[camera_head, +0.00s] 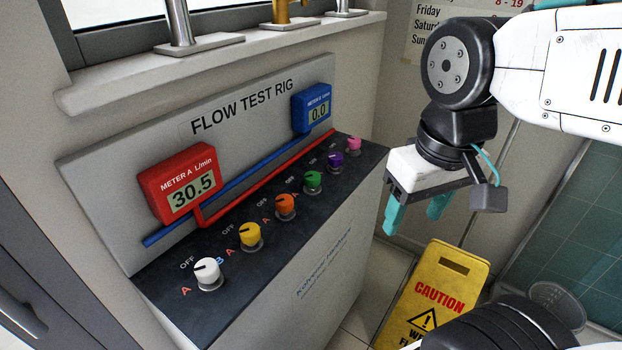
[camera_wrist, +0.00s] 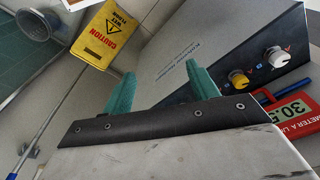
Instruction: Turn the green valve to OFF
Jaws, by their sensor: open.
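The green valve (camera_head: 313,180) is a round knob on the sloping dark panel of the flow test rig, between the orange knob (camera_head: 285,205) and the purple knob (camera_head: 335,160). Its pointer is too small to read with certainty. My gripper (camera_head: 415,212) is open and empty, in the air to the right of the panel, with its teal fingers pointing down. It touches no knob. In the wrist view my gripper's fingers (camera_wrist: 160,88) are spread apart; the green valve is not visible there, but a white knob (camera_wrist: 277,57) and a yellow knob (camera_wrist: 238,79) are.
Red meter A (camera_head: 185,183) reads 30.5 and blue meter B (camera_head: 312,108) reads 0.0. A pink knob (camera_head: 354,145) sits at the panel's far end. A yellow caution sign (camera_head: 435,290) stands on the floor right of the rig. The space above the knobs is clear.

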